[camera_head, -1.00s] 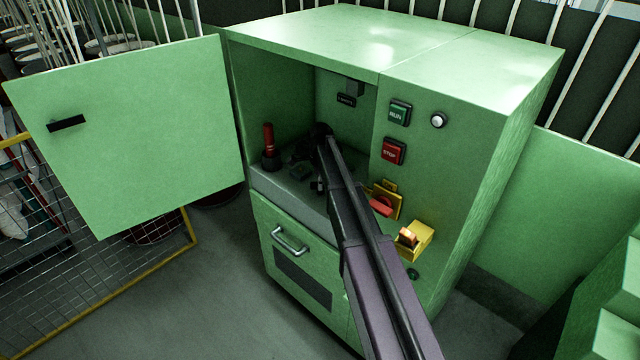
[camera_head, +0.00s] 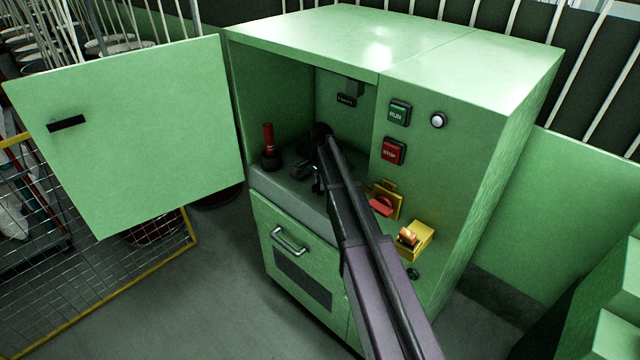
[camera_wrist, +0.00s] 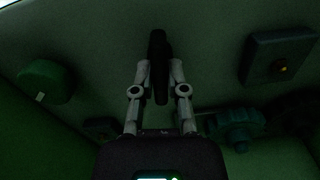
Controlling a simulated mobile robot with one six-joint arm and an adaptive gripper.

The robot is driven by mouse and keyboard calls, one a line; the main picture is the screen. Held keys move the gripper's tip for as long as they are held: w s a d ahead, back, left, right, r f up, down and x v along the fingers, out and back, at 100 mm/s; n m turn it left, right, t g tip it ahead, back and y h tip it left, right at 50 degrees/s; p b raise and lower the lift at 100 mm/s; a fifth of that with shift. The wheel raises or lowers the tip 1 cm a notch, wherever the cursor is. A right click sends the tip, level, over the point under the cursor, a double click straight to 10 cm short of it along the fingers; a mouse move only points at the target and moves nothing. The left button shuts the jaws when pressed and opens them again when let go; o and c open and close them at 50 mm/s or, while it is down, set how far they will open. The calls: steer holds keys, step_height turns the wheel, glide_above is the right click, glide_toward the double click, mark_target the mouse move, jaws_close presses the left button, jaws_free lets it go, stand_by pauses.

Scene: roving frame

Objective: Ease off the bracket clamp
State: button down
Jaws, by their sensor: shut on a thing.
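In the wrist view my gripper (camera_wrist: 159,72) has its two light grey fingers closed on either side of a dark upright handle (camera_wrist: 157,44). The handle sticks out above and below the fingertips. I take it for the handle of the bracket clamp, but its base and the bracket cannot be made out in the dim light. In the head view my arm reaches into the open bay of the green machine, and the wrist hides most of what the gripper holds.
A red-handled post (camera_head: 268,143) stands at the bay's left. The open door (camera_head: 140,130) hangs left. RUN (camera_head: 398,113) and STOP (camera_head: 394,151) buttons, a red switch (camera_head: 381,206) and a yellow box (camera_head: 418,241) sit right of the arm.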

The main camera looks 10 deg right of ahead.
steer(key=shift+s+n, duration=0.1)
steer(key=shift+n, duration=0.7)
steer(key=c, duration=0.7)
jaws_free()
steer(key=shift+o, duration=0.2)
steer(key=shift+m, duration=0.4)
